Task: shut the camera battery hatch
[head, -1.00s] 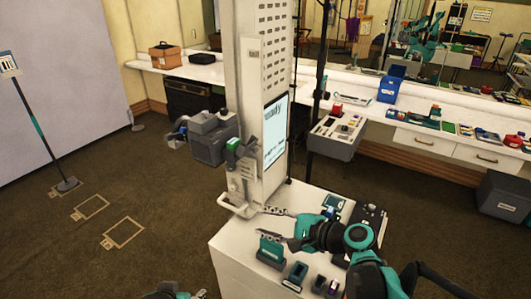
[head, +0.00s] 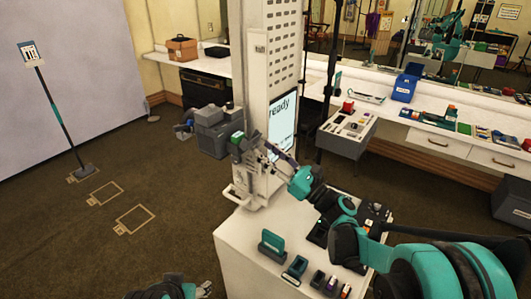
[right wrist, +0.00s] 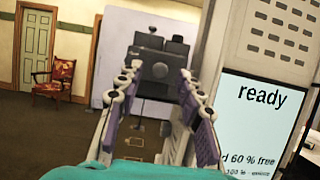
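The grey camera (head: 210,132) is mounted beside the tall white column, with a small green part (head: 237,142) at its near end. In the right wrist view the dark camera body (right wrist: 160,66) lies ahead, between my fingers. A rounded knob shows on its near face, but I cannot tell whether the hatch is open or shut. My right gripper (head: 262,148) is raised by the column close to the camera's near end. Its fingers (right wrist: 160,98) are spread with nothing between them. My left gripper (head: 204,288) shows only partly at the bottom edge, its finger state unclear.
The white column (head: 272,70) with its "ready" screen (head: 282,120) stands just right of the camera. A white table (head: 232,240) below holds a teal holder (head: 272,246) and several small battery-like blocks. The floor at left is open, with marked outlines.

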